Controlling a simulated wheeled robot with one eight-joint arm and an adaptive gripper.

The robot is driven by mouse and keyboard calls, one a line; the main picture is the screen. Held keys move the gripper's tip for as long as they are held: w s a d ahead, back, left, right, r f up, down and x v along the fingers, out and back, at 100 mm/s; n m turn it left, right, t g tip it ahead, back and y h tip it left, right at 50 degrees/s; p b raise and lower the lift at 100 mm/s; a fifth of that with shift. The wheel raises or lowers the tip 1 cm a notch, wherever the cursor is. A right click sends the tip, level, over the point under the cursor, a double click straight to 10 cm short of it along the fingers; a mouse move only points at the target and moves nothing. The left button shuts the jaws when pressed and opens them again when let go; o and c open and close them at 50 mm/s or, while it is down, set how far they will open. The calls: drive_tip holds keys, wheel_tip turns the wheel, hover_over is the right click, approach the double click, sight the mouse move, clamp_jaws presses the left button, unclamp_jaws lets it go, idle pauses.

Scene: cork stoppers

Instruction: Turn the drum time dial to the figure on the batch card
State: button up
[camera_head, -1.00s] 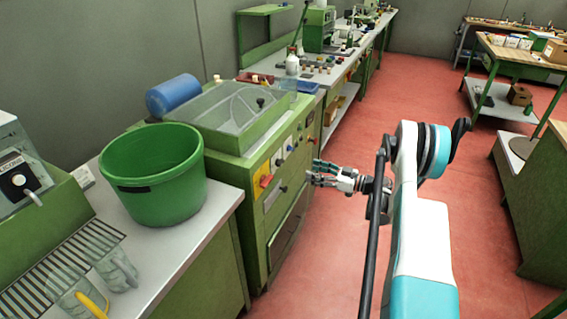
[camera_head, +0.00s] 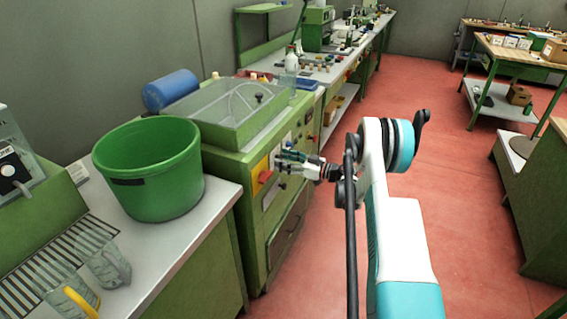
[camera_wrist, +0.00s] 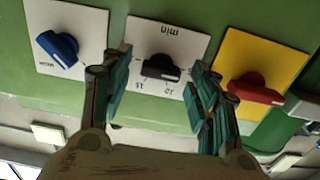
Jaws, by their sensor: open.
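In the wrist view the black time dial (camera_wrist: 160,67) sits on a white plate marked "min" (camera_wrist: 167,31), with figures such as 15 and 10 around it, seen upside down. Its white mark points to the lower right of the picture; I cannot tell which figure it meets. My gripper (camera_wrist: 163,58) is open, one finger at each side of the dial, with no clear contact. In the head view my gripper (camera_head: 281,160) is at the front of the green drum machine (camera_head: 238,195) and hides the dial. I cannot make out any figure on a batch card.
A blue knob (camera_wrist: 58,48) on a white plate and a red knob (camera_wrist: 256,90) on a yellow plate flank the dial. A green bucket (camera_head: 150,170) stands on the left bench beside the machine. The red floor (camera_head: 460,150) to the right is open.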

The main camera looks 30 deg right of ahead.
drive_tip(key=shift+w+a, duration=0.2)
drive_tip(key=shift+w, duration=0.05)
drive_tip(key=c, duration=1.1)
drive_tip(key=shift+o, duration=0.2)
